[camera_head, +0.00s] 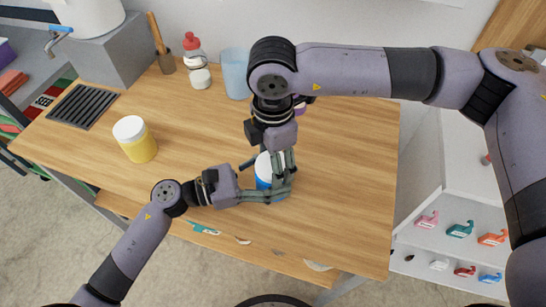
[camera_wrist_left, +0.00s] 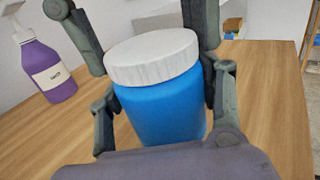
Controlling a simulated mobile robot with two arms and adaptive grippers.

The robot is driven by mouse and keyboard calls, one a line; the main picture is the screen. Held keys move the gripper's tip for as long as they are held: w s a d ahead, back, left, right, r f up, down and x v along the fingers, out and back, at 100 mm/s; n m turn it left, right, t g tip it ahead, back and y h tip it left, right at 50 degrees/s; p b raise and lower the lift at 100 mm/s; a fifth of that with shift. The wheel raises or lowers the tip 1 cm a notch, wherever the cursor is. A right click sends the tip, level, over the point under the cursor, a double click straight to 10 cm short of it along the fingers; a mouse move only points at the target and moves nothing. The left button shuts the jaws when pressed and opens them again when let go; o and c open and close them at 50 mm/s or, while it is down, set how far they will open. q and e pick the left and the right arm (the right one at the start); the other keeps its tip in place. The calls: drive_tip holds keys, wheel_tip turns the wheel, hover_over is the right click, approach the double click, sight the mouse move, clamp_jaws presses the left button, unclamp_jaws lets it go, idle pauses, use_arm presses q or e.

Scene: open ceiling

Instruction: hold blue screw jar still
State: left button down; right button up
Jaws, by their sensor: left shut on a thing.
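The blue screw jar (camera_head: 264,182) with a white lid (camera_head: 262,162) stands upright on the wooden table near its front edge. My left gripper (camera_head: 278,190) reaches in from the left and is shut on the jar's blue body. In the left wrist view the jar (camera_wrist_left: 165,108) is between the left gripper's fingers (camera_wrist_left: 162,108), with its white lid (camera_wrist_left: 152,56) on top. My right gripper (camera_head: 278,163) points down from above at the lid and partly hides it. I cannot tell whether its fingers touch the lid.
A yellow jar with a white lid (camera_head: 136,142) stands at the left on the table (camera_head: 345,180). A red-capped bottle (camera_head: 196,62) and a light blue cup (camera_head: 235,75) stand at the back. A purple pump bottle (camera_wrist_left: 48,68) is behind the jar. The table's right part is clear.

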drive_tip(key=c, duration=0.5)
drive_tip(key=shift+o, duration=0.2)
drive_tip(key=n, duration=1.3)
drive_tip(key=shift+n, duration=0.4)
drive_tip(key=n, duration=0.8)
drive_tip(key=shift+n, duration=0.3)
drive_tip(key=n, duration=0.6)
drive_tip(key=shift+n, duration=0.3)
drive_tip(key=n, duration=0.6)
drive_tip(key=shift+r, duration=0.1)
drive_tip(key=n, duration=0.6)
drive_tip(key=shift+n, duration=0.4)
drive_tip(key=n, duration=0.6)
drive_tip(key=shift+n, duration=0.3)
drive_tip(key=n, duration=0.5)
drive_tip(key=shift+n, duration=0.4)
